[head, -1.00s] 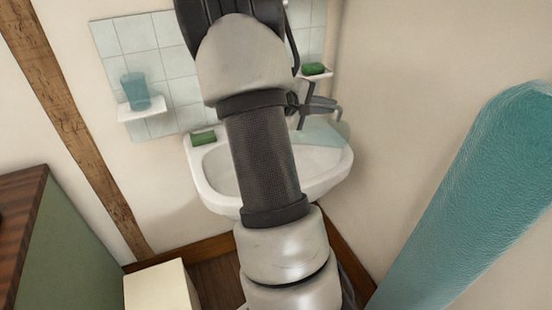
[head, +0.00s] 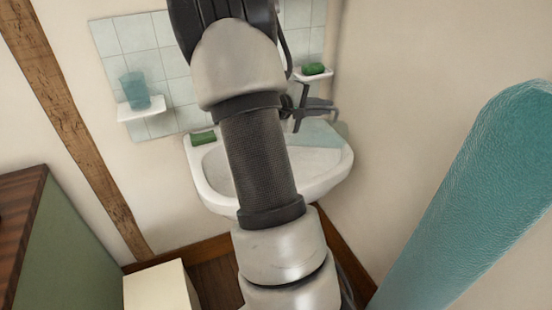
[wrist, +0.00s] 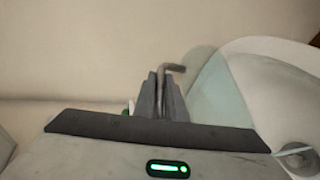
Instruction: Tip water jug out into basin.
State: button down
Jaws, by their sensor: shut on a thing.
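The water jug is a pale, see-through shape (head: 318,134) over the right back part of the white basin (head: 215,178). In the wrist view the jug (wrist: 212,98) stands just right of my fingers, with the basin (wrist: 262,95) and its drain behind it. It looks tilted, but its rim and any water in it are hard to make out. My gripper (head: 312,106) is shut on the jug's thin grey handle; the fingers (wrist: 161,98) show upright and close together around it in the wrist view. My arm hides the middle of the basin.
A green soap (head: 203,138) lies on the basin's left rim. Another soap (head: 314,69) sits on a small wall shelf above my gripper. A blue cup (head: 136,91) stands on the left shelf. A large teal textured thing (head: 470,200) fills the right foreground. A green cabinet (head: 75,245) stands lower left.

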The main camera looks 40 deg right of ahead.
jog(key=shift+w+a+f+h+b, duration=0.3)
jog(key=shift+w+a, duration=0.15)
jog(key=shift+a, duration=0.3)
dwell(0.6)
